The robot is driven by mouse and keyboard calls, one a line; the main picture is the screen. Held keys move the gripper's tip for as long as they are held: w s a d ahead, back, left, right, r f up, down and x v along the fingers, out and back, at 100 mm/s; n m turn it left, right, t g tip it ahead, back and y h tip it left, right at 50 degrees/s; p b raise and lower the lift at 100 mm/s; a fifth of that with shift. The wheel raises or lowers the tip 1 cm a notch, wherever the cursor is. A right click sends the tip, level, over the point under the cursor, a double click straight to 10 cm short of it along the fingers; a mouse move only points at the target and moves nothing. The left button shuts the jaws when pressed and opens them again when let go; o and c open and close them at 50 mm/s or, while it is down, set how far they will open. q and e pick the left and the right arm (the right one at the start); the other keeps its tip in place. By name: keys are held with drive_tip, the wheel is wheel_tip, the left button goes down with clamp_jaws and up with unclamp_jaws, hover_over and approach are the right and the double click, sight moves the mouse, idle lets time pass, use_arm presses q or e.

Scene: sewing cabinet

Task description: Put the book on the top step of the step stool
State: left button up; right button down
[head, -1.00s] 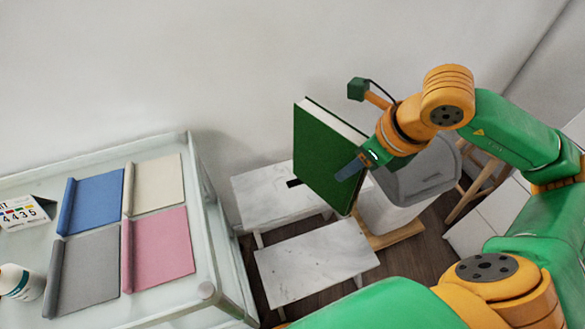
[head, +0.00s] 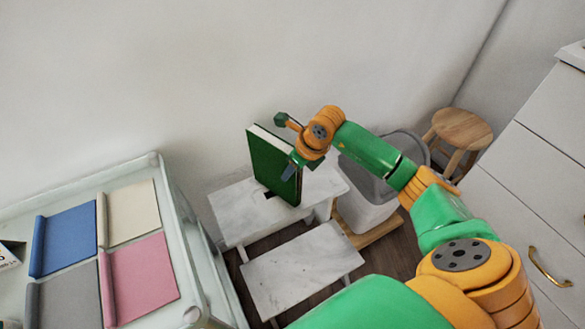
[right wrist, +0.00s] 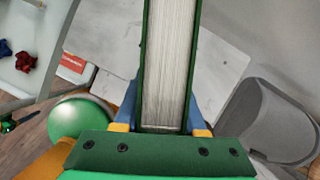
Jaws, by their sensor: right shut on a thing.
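A green book (head: 270,160) with white pages stands upright over the top step (head: 232,213) of the white marble-patterned step stool. My right gripper (head: 289,172) is shut on the book's near right edge. In the right wrist view the book (right wrist: 170,60) runs up from between the blue fingers of the gripper (right wrist: 162,112), its page edges facing the camera. The book's lower edge looks at or very near the top step; I cannot tell whether it touches. The lower step (head: 300,268) is bare. My left gripper is not in view.
A glass-topped table (head: 150,170) with blue, cream, grey and pink fabric pieces stands left of the stool. A grey bin (head: 368,190) is close on the right. A wooden stool (head: 460,130) and white drawers (head: 530,170) are further right.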

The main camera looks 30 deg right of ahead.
drive_tip(key=shift+c, duration=2.4)
unclamp_jaws()
drive_tip(key=p+v, duration=0.1)
drive_tip(key=v, duration=1.1)
drive_tip(key=shift+r+p, duration=0.2)
drive_tip(key=shift+p, duration=0.1)
drive_tip(key=shift+s, duration=0.1)
